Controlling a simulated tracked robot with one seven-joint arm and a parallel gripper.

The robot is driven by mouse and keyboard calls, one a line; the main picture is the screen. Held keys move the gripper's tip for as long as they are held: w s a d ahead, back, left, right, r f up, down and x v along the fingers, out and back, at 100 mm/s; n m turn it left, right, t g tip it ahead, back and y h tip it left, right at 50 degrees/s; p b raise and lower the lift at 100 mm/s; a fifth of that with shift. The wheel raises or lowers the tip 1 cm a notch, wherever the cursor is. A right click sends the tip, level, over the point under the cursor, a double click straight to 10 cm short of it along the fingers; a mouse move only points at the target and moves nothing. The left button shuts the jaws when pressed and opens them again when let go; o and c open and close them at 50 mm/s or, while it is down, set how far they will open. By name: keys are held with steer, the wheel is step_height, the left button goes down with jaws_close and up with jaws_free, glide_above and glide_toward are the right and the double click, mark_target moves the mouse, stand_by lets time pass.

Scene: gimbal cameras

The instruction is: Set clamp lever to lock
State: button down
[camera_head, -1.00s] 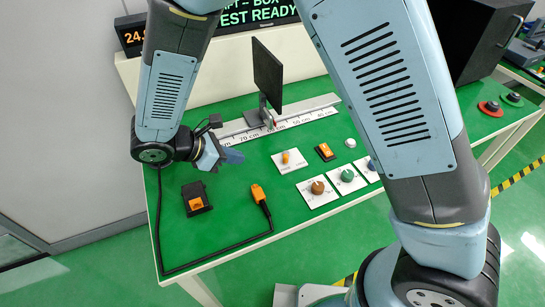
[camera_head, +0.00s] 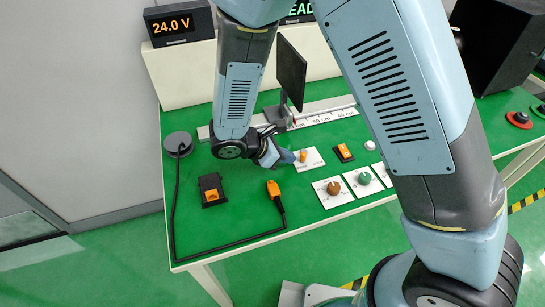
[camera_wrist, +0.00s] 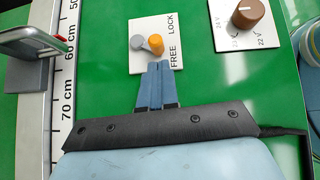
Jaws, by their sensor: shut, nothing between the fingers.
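The clamp lever (camera_head: 303,156) is a small orange knob on a white plate (camera_head: 312,164) on the green bench. In the wrist view the lever (camera_wrist: 156,43) shows the orange knob beside a grey round part, on a plate (camera_wrist: 146,24) printed LOCK at the upper right and FREE below it. The knob lies nearer FREE. My gripper (camera_wrist: 158,65) is shut and empty, its blue fingertips over the plate's near edge, just short of the knob. Whether they touch anything is unclear. My gripper also shows in the head view (camera_head: 290,157), immediately left of the lever.
A brown knob (camera_head: 334,188) and a green knob (camera_head: 365,178) sit on plates to the right. An orange rocker switch (camera_head: 344,152) is beyond the plate. The ruler rail (camera_head: 325,112) with a black screen (camera_head: 290,72) stands behind. An orange cable plug (camera_head: 275,192) lies in front.

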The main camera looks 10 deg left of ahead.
steer(key=shift+w+d, duration=0.45)
steer(key=shift+d, duration=0.2)
steer(key=shift+a, duration=0.25)
steer(key=shift+s+d, duration=0.1)
steer(key=shift+n, duration=0.3)
